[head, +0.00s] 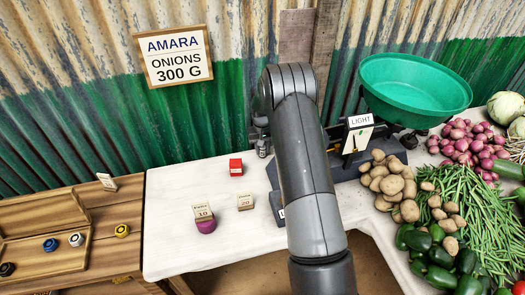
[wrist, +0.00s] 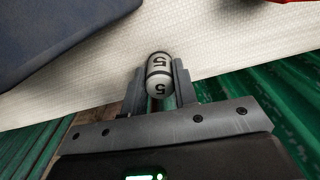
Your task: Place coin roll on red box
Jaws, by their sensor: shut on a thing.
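A small red box (head: 236,167) stands on the white table, left of my arm in the head view. A red edge (wrist: 292,2) at the top right of the wrist view looks like part of it. My gripper (wrist: 160,88) is shut on a white coin roll (wrist: 159,65) marked 5, with one finger on each side. The roll is over or near the table's edge in the wrist view. In the head view my gripper (head: 262,145) is small and partly hidden behind my arm, beyond and right of the red box. The roll cannot be made out there.
A balance scale with a green bowl (head: 415,85) and dark base (head: 345,170) stands right, its base partly behind my arm. Vegetables fill the right; a wooden tray (head: 40,265) is left.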

